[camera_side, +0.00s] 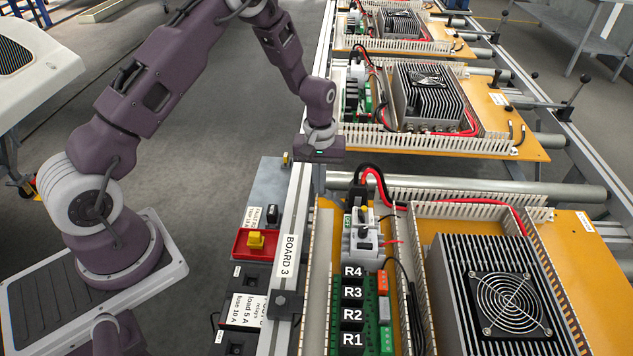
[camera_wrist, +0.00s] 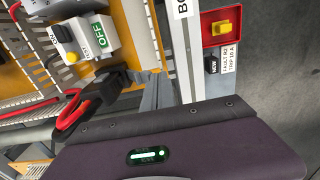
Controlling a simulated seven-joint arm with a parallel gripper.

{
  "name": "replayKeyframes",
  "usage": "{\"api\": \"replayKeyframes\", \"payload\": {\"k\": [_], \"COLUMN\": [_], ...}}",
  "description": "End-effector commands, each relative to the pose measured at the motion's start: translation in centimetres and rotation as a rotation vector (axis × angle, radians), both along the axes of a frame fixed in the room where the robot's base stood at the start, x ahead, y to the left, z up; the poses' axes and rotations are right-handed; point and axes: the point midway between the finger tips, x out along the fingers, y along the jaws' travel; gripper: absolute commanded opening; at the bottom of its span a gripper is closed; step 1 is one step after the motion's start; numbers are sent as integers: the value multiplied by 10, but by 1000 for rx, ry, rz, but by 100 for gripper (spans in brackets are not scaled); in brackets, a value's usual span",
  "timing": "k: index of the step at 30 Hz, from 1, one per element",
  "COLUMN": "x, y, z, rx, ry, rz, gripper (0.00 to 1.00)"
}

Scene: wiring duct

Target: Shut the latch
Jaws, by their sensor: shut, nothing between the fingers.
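No part can be told for certain as the latch. A dark block with a round knob (camera_side: 283,304) sits on the front rail below the BOARD 3 label. A white breaker-like device (camera_side: 362,238) stands on the nearest board; in the wrist view a white device (camera_wrist: 97,38) shows a green OFF mark and a yellow button. My gripper (camera_side: 317,188) points down above the far end of that board, near the rail, with its grey fingers together and empty. In the wrist view my gripper (camera_wrist: 155,82) is beside the rail, apart from the white device. Contact below the fingertips cannot be told.
A red box with a yellow knob (camera_side: 255,241) lies left of the rail. Black and red cables (camera_side: 372,180) loop up right of my gripper. A finned unit with a fan (camera_side: 495,290) fills the board's right side. Further boards stand behind.

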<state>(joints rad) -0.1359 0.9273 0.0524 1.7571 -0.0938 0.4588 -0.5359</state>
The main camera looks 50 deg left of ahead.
Motion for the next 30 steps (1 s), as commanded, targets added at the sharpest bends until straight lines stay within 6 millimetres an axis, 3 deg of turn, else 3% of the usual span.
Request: {"api": "replayKeyframes", "payload": {"k": [14, 30], "x": [0, 0], "y": [0, 0], "z": [2, 67], "rx": [0, 0], "ry": [-1, -1], "rz": [-1, -1], "gripper": [0, 0]}}
